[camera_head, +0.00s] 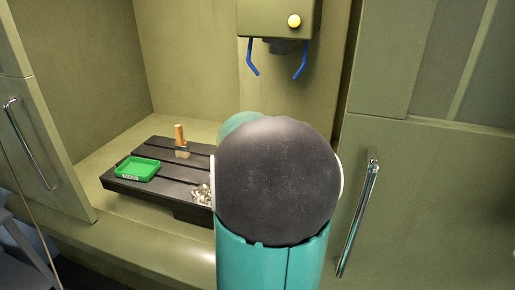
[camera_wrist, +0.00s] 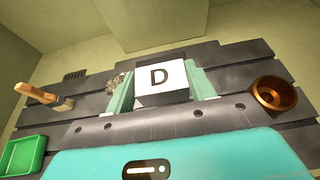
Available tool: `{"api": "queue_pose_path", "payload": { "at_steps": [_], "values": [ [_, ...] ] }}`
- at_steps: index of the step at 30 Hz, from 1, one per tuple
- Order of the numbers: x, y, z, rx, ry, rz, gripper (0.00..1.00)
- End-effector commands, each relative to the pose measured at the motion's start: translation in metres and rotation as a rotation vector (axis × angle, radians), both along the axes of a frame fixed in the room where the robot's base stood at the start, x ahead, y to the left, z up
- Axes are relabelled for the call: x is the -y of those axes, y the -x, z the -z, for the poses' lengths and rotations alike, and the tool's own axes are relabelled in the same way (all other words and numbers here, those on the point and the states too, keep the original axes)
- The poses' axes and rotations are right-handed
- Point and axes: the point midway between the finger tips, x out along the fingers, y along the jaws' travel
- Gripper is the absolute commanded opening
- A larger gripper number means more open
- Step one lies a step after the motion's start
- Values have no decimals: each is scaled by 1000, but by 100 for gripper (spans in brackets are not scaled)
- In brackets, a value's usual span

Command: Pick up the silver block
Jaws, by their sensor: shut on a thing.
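The silver block (camera_wrist: 175,72), with a pale face marked with a black D, is in the upper middle of the wrist view. My gripper (camera_wrist: 160,86) has its teal fingers on the left and right sides of the block, shut on it. The block is over the dark slotted bed; I cannot tell whether it touches the bed or is lifted. In the head view my arm hides both the block and my gripper.
The dark slotted bed (camera_head: 157,189) carries a green tray (camera_head: 121,170), a brush (camera_head: 180,137) and shiny metal scraps (camera_head: 202,192). A copper-coloured cup (camera_wrist: 259,98) stands right of the block. A machine head with blue nozzles (camera_head: 253,58) hangs above.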

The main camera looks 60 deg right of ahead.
Motion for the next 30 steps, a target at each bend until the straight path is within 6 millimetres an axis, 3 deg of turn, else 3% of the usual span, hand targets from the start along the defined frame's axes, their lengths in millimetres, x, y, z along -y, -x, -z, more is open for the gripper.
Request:
{"api": "queue_pose_path", "payload": {
  "at_steps": [18, 30],
  "values": [
    [-71, 28, -38, 0, 4, -2, 25],
    [-87, 35, -44, 1, 1, -2, 25]
  ]
}}
